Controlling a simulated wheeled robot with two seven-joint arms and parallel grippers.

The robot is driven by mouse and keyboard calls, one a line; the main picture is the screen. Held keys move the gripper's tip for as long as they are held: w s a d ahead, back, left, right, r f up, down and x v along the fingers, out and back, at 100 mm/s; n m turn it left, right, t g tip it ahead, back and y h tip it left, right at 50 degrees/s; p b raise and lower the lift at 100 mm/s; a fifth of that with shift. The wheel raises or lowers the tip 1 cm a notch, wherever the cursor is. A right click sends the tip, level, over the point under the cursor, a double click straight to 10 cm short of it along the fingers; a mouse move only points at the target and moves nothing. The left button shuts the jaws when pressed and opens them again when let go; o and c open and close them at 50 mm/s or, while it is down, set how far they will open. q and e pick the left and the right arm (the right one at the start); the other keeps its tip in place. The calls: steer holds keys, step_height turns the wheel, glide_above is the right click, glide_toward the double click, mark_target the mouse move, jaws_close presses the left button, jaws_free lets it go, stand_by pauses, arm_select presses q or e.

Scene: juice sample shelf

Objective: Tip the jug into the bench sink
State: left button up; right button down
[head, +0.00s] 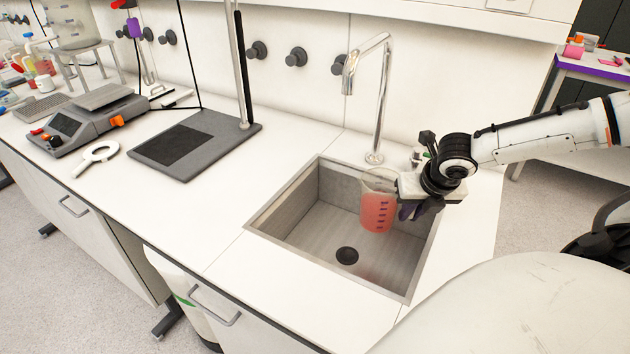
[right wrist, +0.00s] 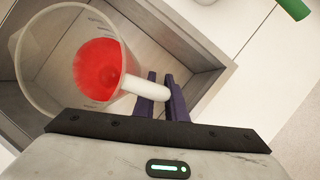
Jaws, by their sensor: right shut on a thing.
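The jug (head: 378,203) is a clear measuring vessel with dark marks and red liquid inside. My right gripper (head: 405,200) is shut on its handle and holds it over the right side of the bench sink (head: 330,250). The jug looks about upright in the head view. In the right wrist view the jug (right wrist: 75,65) shows its open top and the red liquid, and the dark fingers (right wrist: 165,100) close around the pale handle. My left gripper is not in view.
A tall chrome tap (head: 378,100) stands behind the sink, close to the jug. A grey stand base (head: 195,143) and a scale (head: 88,122) sit on the bench to the left.

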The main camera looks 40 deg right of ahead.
steer(key=shift+s+d+r+n+y, duration=0.2)
steer(key=shift+d+n, duration=0.1)
steer(key=shift+n, duration=0.2)
steer(key=shift+s+d+r+n+y, duration=0.2)
steer(key=shift+d+n, duration=0.1)
steer(key=shift+n, duration=0.2)
steer(key=f+h, duration=0.1)
steer(key=f, duration=0.1)
steer(key=w+f+g, duration=0.1)
steer(key=f, duration=0.1)
steer(key=a+f+n+g+h, duration=0.1)
steer(key=f, duration=0.1)
steer(key=shift+w+f+h, duration=0.2)
steer(key=shift+f+h, duration=0.1)
steer(key=shift+f, duration=0.1)
steer(key=shift+w+a+r, duration=0.1)
steer(key=r+h, duration=0.1)
steer(key=w+a+r+g+h, duration=0.1)
steer(key=a+r+g+h, duration=0.1)
steer(key=shift+w+n, duration=0.35)
steer(key=shift+n, duration=0.05)
